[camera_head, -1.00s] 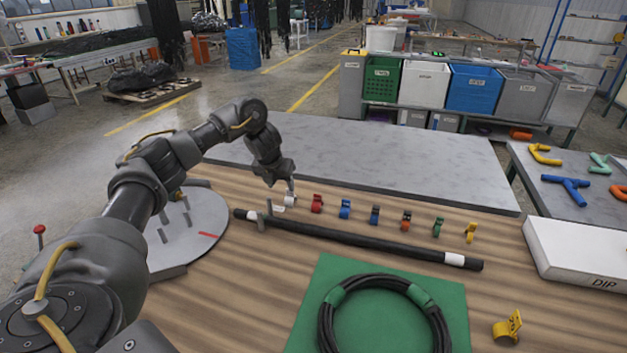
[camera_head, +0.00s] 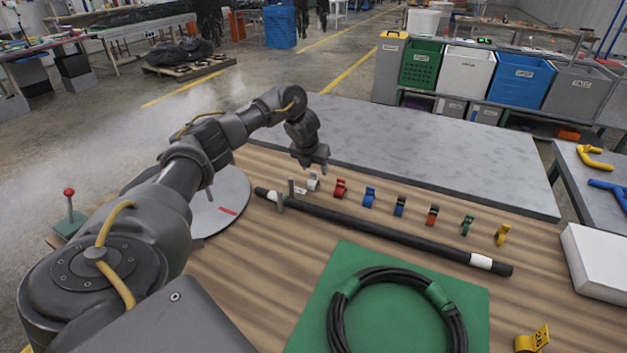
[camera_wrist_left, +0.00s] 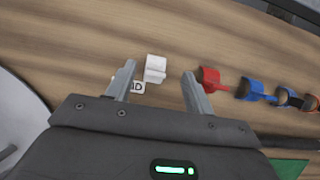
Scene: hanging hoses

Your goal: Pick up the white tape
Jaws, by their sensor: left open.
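The white tape (camera_head: 313,181) is a small roll on the wooden table, at the left end of a row of coloured tapes. It also shows in the left wrist view (camera_wrist_left: 155,68), between the lines of the two fingers near their tips. My left gripper (camera_head: 317,170) is above and slightly behind the tape in the head view. Its jaws (camera_wrist_left: 159,71) are open and hold nothing; the tape stands free on the table. A small label lies beside the tape, partly behind the left finger. My right gripper is not in view.
The red tape (camera_head: 340,188) stands close to the right, followed by blue (camera_head: 369,197) and several others. A black hose (camera_head: 390,232) lies in front of the row. A green mat (camera_head: 325,290) carries a coiled hose. A grey surface (camera_head: 430,150) lies behind.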

